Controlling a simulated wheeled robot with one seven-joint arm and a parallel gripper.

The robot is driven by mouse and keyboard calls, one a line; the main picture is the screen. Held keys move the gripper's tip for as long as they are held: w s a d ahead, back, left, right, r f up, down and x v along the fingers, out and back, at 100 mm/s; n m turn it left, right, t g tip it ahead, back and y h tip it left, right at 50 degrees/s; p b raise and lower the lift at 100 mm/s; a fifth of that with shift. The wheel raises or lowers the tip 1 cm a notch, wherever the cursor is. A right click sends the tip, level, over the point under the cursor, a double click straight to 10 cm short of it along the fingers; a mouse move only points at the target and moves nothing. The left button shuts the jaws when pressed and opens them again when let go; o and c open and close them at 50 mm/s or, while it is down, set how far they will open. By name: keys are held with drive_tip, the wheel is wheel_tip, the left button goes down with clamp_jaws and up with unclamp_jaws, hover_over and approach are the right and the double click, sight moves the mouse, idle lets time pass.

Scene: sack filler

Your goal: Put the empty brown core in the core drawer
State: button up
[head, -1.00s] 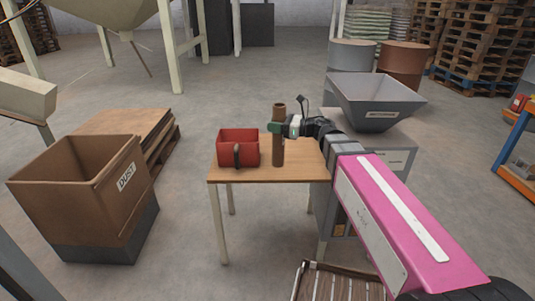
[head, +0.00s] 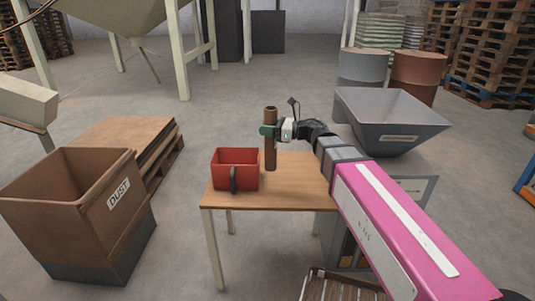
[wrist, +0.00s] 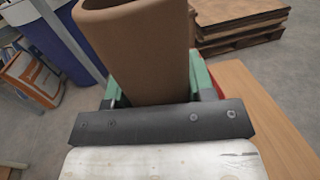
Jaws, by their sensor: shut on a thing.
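The brown core (head: 270,156) is an upright hollow tube above the wooden table (head: 300,196), just right of the red bin. My gripper (head: 268,131) is shut on its upper part from the right, with green fingers around it. The core's lower end appears clear of the table top. I cannot pick out the core drawer; a grey cabinet (head: 411,188) stands to the right of the table, partly behind my arm.
The red bin (head: 235,181) stands on the table's left part. A brown box marked DUST (head: 125,222) is on the floor at left, by flat boards (head: 118,140). A grey hopper (head: 372,132) and drums (head: 413,72) are at right. Floor left of the table is free.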

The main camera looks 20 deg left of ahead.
drive_tip(key=w+a+f, duration=0.4)
drive_tip(key=w+f, duration=0.5)
drive_tip(key=f, duration=0.1)
drive_tip(key=shift+w+a+f, duration=0.2)
drive_tip(key=shift+w+a, duration=0.05)
drive_tip(key=shift+w, duration=0.05)
drive_tip(key=shift+f, duration=0.15)
drive_tip(key=o, duration=1.1)
